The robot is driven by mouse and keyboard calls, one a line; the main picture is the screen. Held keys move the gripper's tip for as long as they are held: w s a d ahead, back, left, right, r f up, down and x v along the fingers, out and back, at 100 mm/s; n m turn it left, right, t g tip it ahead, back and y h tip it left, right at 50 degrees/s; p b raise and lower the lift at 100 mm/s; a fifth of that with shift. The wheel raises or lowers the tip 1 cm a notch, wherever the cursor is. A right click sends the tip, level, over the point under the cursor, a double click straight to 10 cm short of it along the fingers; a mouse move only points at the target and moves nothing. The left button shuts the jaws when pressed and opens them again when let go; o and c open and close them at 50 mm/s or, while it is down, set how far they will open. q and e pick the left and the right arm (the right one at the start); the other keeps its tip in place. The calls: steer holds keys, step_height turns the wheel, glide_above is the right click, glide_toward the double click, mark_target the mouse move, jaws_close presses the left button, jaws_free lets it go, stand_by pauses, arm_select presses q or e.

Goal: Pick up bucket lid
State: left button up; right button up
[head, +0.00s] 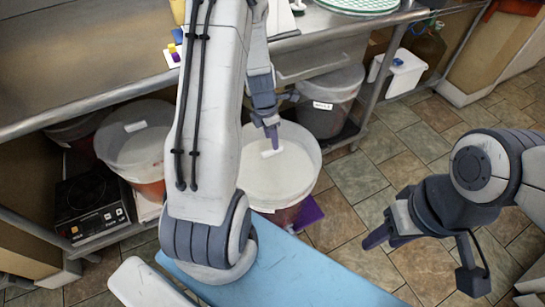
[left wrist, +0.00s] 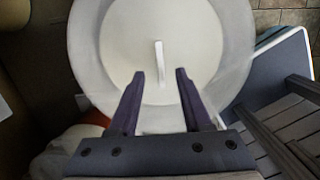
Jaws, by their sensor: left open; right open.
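A white round bucket lid (head: 286,178) lies on top of a bucket on the floor in front of the steel shelf. It also shows in the left wrist view (left wrist: 125,40), with a thin raised handle (left wrist: 159,62) at its middle. My left gripper (head: 271,137) is over the lid, its purple fingers open. In the left wrist view the open fingers (left wrist: 160,75) are spread on either side of the handle's near end, with nothing between them; whether they touch the lid is unclear. My right gripper (head: 372,240) is off to the right over the tiled floor, away from the lid.
A second lidded bucket (head: 133,135) stands at the left under the steel table (head: 90,60), beside a black hot plate (head: 92,205). A grey lidded container (head: 325,117) stands behind the bucket. A blue surface (head: 290,278) is in front. Tiled floor at right is clear.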

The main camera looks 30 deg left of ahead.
mark_target(272, 153)
arm_select(q)
step_height(272, 153, down, 5)
steer(key=shift+r+b, duration=0.1)
steer(key=shift+b, duration=1.15)
jaws_close()
stand_by(0.4)
